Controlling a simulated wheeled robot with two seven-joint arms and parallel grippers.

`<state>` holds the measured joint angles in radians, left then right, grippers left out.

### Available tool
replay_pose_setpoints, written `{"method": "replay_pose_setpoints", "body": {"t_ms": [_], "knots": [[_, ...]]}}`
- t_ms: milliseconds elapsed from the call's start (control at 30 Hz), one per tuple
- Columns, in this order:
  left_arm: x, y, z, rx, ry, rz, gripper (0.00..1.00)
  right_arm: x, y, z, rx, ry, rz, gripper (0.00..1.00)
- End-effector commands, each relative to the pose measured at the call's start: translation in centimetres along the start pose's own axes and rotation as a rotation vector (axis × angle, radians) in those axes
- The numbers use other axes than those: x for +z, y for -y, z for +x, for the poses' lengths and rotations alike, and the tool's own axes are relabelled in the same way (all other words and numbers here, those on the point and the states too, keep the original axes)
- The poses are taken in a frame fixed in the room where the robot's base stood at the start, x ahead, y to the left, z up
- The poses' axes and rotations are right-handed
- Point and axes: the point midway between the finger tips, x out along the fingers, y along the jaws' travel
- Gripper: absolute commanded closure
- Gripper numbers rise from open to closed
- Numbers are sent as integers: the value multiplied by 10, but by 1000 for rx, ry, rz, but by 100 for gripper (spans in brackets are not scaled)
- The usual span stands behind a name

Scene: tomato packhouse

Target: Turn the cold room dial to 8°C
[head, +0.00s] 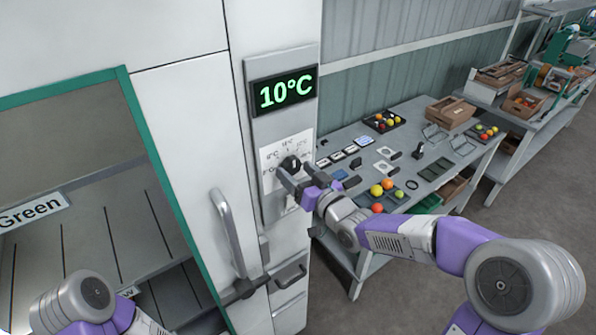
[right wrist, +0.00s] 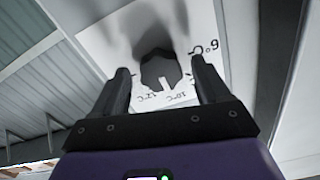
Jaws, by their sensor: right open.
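The cold room dial (head: 290,163) is a dark knob on a white scale plate (head: 268,156) below a green-lit display (head: 284,91) that reads 10°C. My right gripper (head: 293,179) is at the dial, coming from the lower right, and partly hides the scale. In the right wrist view the dark knob (right wrist: 160,70) sits between the two open fingers (right wrist: 160,84), with one finger on each side. Gaps show beside the knob, and contact cannot be told. The knob's pale pointer is near the 10°C mark.
A door handle (head: 228,232) stands out left of the panel. A grey table (head: 400,160) with tomatoes, small trays and a wooden crate (head: 450,112) is to the right. A shelf of crates stands beyond it. Clear floor lies at the far right.

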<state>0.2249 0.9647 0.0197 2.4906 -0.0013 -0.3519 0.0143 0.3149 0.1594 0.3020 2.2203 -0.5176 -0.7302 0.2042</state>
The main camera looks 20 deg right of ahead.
Motion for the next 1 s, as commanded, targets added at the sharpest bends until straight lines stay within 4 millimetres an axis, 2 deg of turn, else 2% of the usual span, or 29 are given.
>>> {"method": "replay_pose_setpoints", "body": {"t_ms": [267,633,833,1000], "knots": [[0,0,0,0,0,0,100,0,0,2,0,0,0,25],[0,0,0,0,0,0,100,0,0,1,0,0,0,81],[0,1,4,0,0,0,100,1,0,1,0,0,-15,81],[-1,6,17,0,0,0,100,2,-1,1,0,-3,-75,81]]}}
